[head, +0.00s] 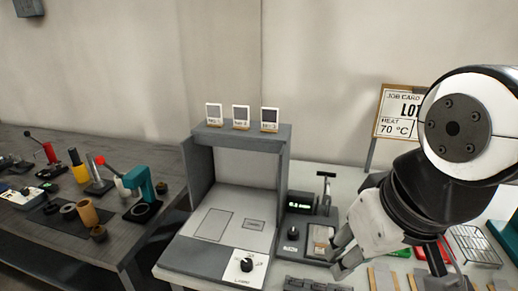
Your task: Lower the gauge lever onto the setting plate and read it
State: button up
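The gauge (299,204) is a dark box with a lit green display, too small to read, at centre right on the bench. A dark upright lever with a T-shaped top (325,188) stands beside it, raised. A tan framed plate (320,239), perhaps the setting plate, lies on the grey base in front of the gauge. My gripper (337,257) is just right of and in front of this plate, pointing down and left. Its grey fingers look apart, with nothing visible between them. Whether it touches the plate or base cannot be told.
A grey open stand (195,170) with three small cards on top is left of the gauge. A job card (397,112) reading "HEAT 70 °C" stands behind my arm. A dark side table (70,245) at left holds tools and rolls. A wire rack (474,246) is at right.

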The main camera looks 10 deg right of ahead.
aim_at(326, 195)
jog(key=z, duration=0.45)
jog(key=i+j+z, duration=0.15)
jog(key=j, duration=0.2)
jog(key=i+j+z, duration=0.15)
jog(key=j, duration=0.2)
jog(key=j+z, duration=0.15)
jog(key=j, duration=0.25)
jog(key=i, duration=0.05)
